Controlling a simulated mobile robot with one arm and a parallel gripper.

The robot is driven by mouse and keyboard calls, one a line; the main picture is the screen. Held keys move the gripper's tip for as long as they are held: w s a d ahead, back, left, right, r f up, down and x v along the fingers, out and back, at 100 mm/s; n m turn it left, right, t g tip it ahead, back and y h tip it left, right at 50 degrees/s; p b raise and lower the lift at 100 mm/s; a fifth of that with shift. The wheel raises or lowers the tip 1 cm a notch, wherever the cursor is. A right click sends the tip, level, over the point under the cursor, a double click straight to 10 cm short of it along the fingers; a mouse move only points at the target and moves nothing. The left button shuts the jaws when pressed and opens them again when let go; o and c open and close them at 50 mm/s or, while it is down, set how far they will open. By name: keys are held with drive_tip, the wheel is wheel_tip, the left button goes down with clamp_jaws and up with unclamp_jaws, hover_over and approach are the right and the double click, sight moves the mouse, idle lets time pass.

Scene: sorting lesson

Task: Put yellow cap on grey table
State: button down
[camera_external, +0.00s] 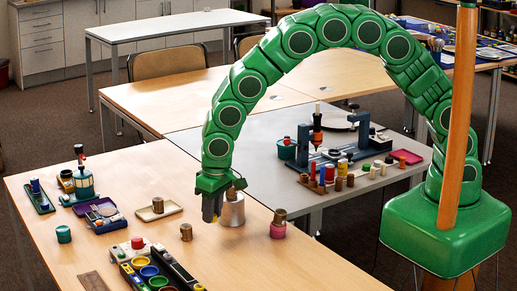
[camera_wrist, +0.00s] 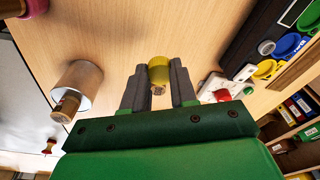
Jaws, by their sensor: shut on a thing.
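My gripper (camera_external: 211,214) is low over the wooden table, at its right part in the outside view. In the wrist view my two grey fingers (camera_wrist: 158,85) are shut on the yellow cap (camera_wrist: 159,72), which has a small brown round piece at its near end. In the outside view the fingers hide the cap. I cannot tell whether the cap still touches the wood. The grey table (camera_external: 262,150) adjoins the wooden table behind and to the right of my gripper; a pale strip of it shows at the left of the wrist view.
A tray of coloured cups (camera_external: 150,271) lies in front. The grey table bears a blue stand (camera_external: 330,150) and several small pieces; its left part is clear.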

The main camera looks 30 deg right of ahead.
hover_over(189, 252)
drive_tip(key=s+d, duration=0.1)
wheel_tip(189, 252, down, 5)
drive_tip(key=shift+s+d+r, duration=0.1)
drive_tip(key=shift+w+a+f, duration=0.2)
drive_tip(key=shift+a+f, duration=0.05)
drive_tip(key=shift+f, duration=0.2)
drive_tip(key=shift+w+a+f, duration=0.15)
drive_tip(key=shift+a+f, duration=0.05)
drive_tip(key=shift+f, duration=0.2)
drive_tip(key=shift+a+f, duration=0.1)
drive_tip(key=shift+f, duration=1.45)
drive_tip(key=shift+f, duration=0.1)
drive_tip(key=c, duration=0.9)
unclamp_jaws()
wheel_tip(189, 252, up, 12)
drive_tip(key=s, duration=0.1)
drive_tip(key=shift+d, duration=0.35)
drive_tip(key=shift+s, duration=0.1)
